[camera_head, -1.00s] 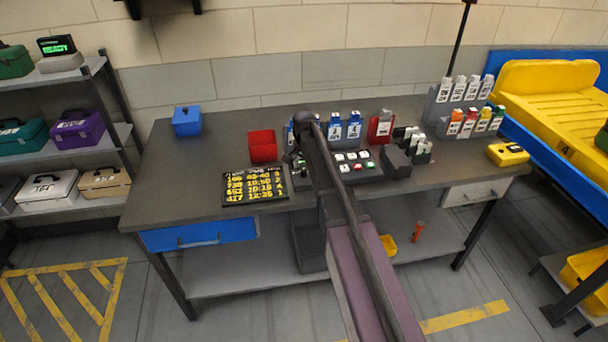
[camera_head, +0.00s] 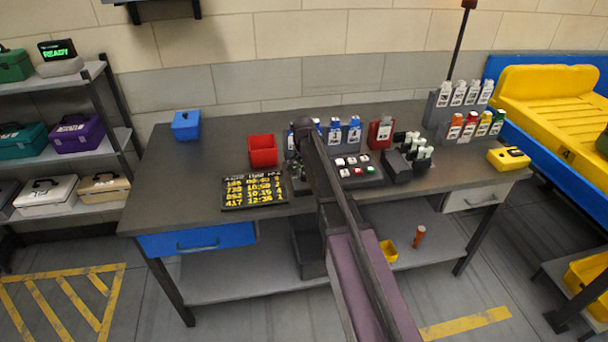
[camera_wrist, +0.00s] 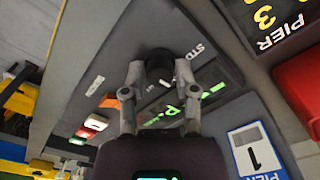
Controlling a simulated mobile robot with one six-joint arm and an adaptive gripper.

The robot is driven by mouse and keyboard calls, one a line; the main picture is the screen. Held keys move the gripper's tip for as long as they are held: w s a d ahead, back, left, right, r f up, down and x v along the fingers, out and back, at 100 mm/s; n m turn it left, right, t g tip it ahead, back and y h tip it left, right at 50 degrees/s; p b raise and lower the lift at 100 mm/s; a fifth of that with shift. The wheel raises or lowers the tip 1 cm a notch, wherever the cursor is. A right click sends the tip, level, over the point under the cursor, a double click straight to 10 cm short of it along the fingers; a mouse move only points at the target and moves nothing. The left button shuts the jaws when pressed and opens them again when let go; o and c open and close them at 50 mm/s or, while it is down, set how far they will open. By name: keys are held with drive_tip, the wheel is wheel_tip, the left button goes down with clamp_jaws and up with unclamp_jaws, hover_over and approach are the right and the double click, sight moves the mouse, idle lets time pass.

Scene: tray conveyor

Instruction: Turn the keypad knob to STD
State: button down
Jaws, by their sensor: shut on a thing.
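The keypad (camera_wrist: 200,125) is a dark panel with a lit green readout and several coloured buttons; in the head view (camera_head: 374,178) it lies on the workbench, partly behind my arm. Its black round knob (camera_wrist: 158,58) shows in the wrist view between my fingertips. The white STD label (camera_wrist: 195,51) is printed just right of the knob; another small white label (camera_wrist: 95,85) is to the left, too blurred to read. My gripper (camera_wrist: 160,72) is shut on the knob. In the head view my arm mostly hides it. I cannot tell where the knob points.
On the bench stand a red bin (camera_head: 263,150), a schedule board (camera_head: 254,188), blue-capped bottles (camera_head: 354,131) and a dark holder with small bottles (camera_head: 408,162). A blue box (camera_head: 186,124) sits at the back left. The bench's left part is mostly clear.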

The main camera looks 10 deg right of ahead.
drive_tip(key=shift+s+n, duration=0.1)
drive_tip(key=shift+n, duration=0.3)
drive_tip(key=n, duration=0.4)
drive_tip(key=shift+n, duration=2.1)
drive_tip(key=shift+c, duration=1.8)
unclamp_jaws()
drive_tip(key=shift+m, duration=0.3)
